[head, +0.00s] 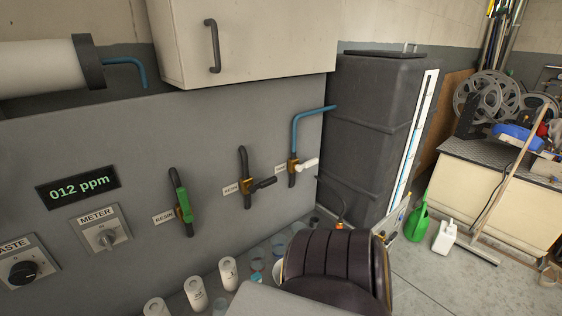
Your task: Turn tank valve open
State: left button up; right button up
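Three lever valves sit on short dark vertical pipes on the grey wall panel. The one at the right has a white lever (307,163) and a brass-coloured body (292,167); a blue pipe (297,128) runs from its top to the dark grey tank (372,135). Its white lever points right, across the vertical pipe. The middle valve has a black lever (264,184), also pointing right across its pipe. The left valve has a green lever (182,203) lying along its pipe. The label at the white-lever valve is too small to read.
A cabinet (245,45) hangs above the valves. A display (78,188) reads 012 ppm, above the METER knob (107,238). White cylinders (228,273) and small cups stand below the panel. A green watering can (416,222) and white jug (444,236) stand on the floor at right.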

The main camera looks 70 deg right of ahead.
aim_at(300, 167)
jog(key=z, duration=2.6)
